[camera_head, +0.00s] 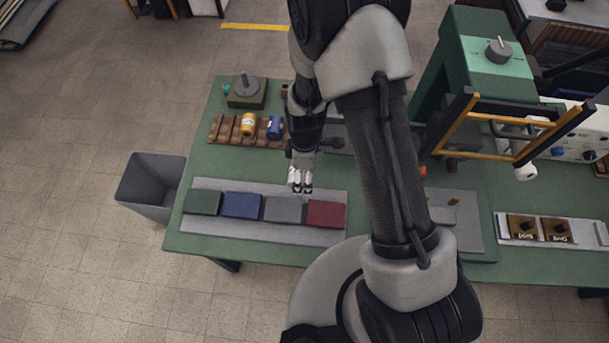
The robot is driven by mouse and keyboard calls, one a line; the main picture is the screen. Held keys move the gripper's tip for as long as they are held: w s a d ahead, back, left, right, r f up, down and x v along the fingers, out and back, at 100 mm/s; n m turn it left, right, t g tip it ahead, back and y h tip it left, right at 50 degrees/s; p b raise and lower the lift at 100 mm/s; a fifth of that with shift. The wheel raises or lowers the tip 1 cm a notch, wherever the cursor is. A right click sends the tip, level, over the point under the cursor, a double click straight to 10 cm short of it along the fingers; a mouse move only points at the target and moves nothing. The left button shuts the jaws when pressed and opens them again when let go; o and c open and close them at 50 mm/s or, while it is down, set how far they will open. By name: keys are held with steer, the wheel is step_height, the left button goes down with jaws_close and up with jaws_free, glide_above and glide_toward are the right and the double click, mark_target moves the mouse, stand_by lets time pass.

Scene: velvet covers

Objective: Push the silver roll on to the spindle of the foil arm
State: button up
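My gripper (300,181) points down over the green bench, just behind the row of coloured covers. Its pale fingertips are close together. I cannot tell whether they are shut or hold anything. I cannot make out the silver roll for sure. I cannot tell which part is the spindle.
Green, blue, grey and red covers (325,214) lie on a grey strip (240,233) along the front edge. A green block with a grey post (245,90) stands at the back left. A grey bin (152,185) stands left of the bench. My arm hides the bench's middle.

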steer(key=w, duration=0.3)
steer(key=w+d, duration=0.1)
steer(key=w, duration=0.1)
steer(key=shift+w+f, duration=0.15)
steer(key=shift+f, duration=0.05)
steer(key=shift+a+r+b, duration=0.1)
steer(key=shift+b, duration=0.2)
stand_by(1.0)
stand_by(0.3)
steer(key=shift+w, duration=0.15)
steer(key=shift+s, duration=0.55)
